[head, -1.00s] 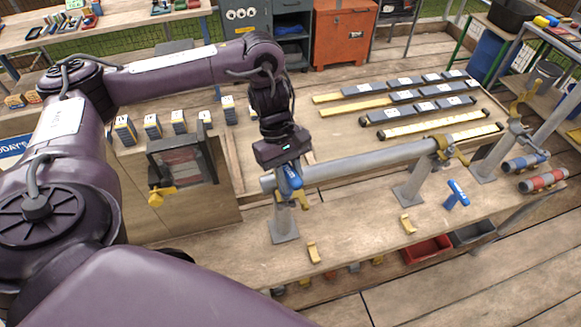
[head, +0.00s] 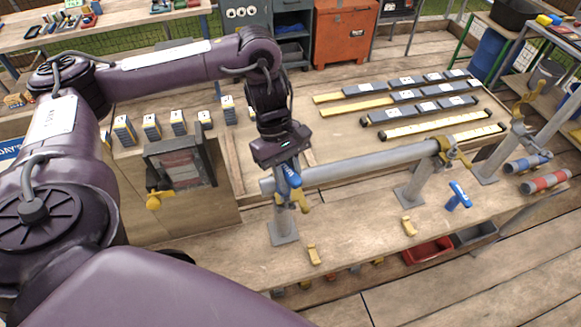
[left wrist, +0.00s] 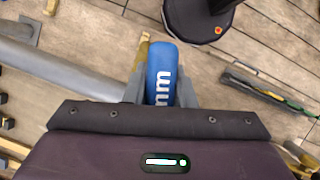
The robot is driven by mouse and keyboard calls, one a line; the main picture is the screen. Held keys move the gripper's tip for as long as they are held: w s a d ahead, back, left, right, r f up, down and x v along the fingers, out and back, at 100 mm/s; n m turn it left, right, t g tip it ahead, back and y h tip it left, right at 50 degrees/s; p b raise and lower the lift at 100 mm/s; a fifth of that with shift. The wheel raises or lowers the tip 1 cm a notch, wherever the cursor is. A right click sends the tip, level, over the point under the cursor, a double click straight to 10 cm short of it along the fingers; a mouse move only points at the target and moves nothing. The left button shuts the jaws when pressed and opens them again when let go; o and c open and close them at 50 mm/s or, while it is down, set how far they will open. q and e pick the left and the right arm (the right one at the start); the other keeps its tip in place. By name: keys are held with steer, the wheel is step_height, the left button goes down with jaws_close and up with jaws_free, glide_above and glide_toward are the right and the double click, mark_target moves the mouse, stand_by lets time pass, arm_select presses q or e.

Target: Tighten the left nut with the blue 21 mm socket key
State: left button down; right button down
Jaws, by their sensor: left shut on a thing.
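My left gripper (head: 287,168) is shut on a blue socket key (head: 291,178) at the left end of the grey pipe. In the left wrist view the blue key (left wrist: 160,72), with white "mm" lettering, sits between the fingers (left wrist: 160,92). The left clamp (head: 302,196), yellow, is on the left post, just below and right of the key. The nut and the key's lower end are hidden, so I cannot tell whether they touch. A second blue key (head: 458,196) stands on the bench at the right. My right gripper is not in view.
The grey pipe (head: 365,165) runs right to another yellow clamp (head: 447,150) on a post. Yellow pieces (head: 313,254) (head: 408,226) lie on the bench front. Dark and yellow strips (head: 415,95) lie behind. A framed box (head: 180,165) stands left of the gripper.

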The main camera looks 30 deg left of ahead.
mark_target(293, 173)
arm_select(q)
steer(key=shift+s+r, duration=0.15)
steer(key=shift+r, duration=0.75)
steer(key=shift+a+r, duration=0.1)
steer(key=shift+r, duration=1.15)
steer(key=shift+d+n+t+b, duration=0.3)
steer(key=shift+n+b, duration=0.05)
steer(key=shift+n, duration=0.35)
steer(key=shift+w+r+n+t+h+b, duration=0.3)
steer(key=shift+r+n+h, duration=0.1)
steer(key=shift+n, duration=0.4)
step_height(293, 173, down, 7)
steer(key=m+g+b, duration=0.1)
steer(key=m, duration=0.2)
steer(key=shift+s+m+g+y, duration=0.25)
steer(key=shift+m+g+y, duration=0.05)
steer(key=shift+m, duration=0.1)
stand_by(0.7)
